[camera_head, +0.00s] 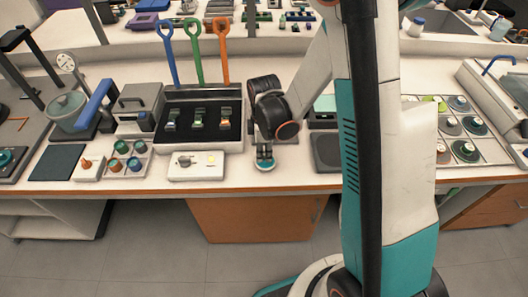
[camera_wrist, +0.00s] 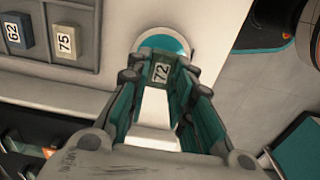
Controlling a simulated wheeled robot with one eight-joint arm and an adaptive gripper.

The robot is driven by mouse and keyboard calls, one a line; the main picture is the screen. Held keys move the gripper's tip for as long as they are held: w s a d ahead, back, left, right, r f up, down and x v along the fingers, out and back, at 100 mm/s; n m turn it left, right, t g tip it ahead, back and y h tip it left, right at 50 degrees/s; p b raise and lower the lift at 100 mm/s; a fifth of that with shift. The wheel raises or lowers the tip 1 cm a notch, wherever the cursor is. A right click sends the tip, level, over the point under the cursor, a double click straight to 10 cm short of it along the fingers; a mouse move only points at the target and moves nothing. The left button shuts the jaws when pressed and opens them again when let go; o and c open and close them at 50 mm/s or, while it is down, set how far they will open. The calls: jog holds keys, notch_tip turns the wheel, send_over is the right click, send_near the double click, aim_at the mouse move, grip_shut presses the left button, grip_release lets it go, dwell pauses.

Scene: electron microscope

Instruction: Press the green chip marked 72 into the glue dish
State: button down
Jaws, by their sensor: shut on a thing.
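My gripper (camera_wrist: 160,75) is shut on the small green chip marked 72 (camera_wrist: 161,73). The chip is between the fingertips, with its number facing the wrist camera. The glue dish (camera_wrist: 177,44) is a round pale dish with a teal inside, directly beyond the fingertips. The chip overlaps the near part of the dish in this view; I cannot tell whether it touches. In the head view my gripper (camera_head: 265,153) points down right over the dish (camera_head: 265,166) near the table's front edge. The chip is too small to make out there.
In the wrist view a grey holder (camera_wrist: 88,70) bears a blue chip marked 62 (camera_wrist: 16,32) and a tan chip marked 75 (camera_wrist: 64,42). A white box (camera_head: 196,167) and a black-lined tray (camera_head: 185,138) stand left of the dish. Floor lies beyond the front edge.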

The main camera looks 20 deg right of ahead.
aim_at(264, 154)
jog(key=shift+r+p, duration=1.55)
jog(key=shift+r, duration=1.2)
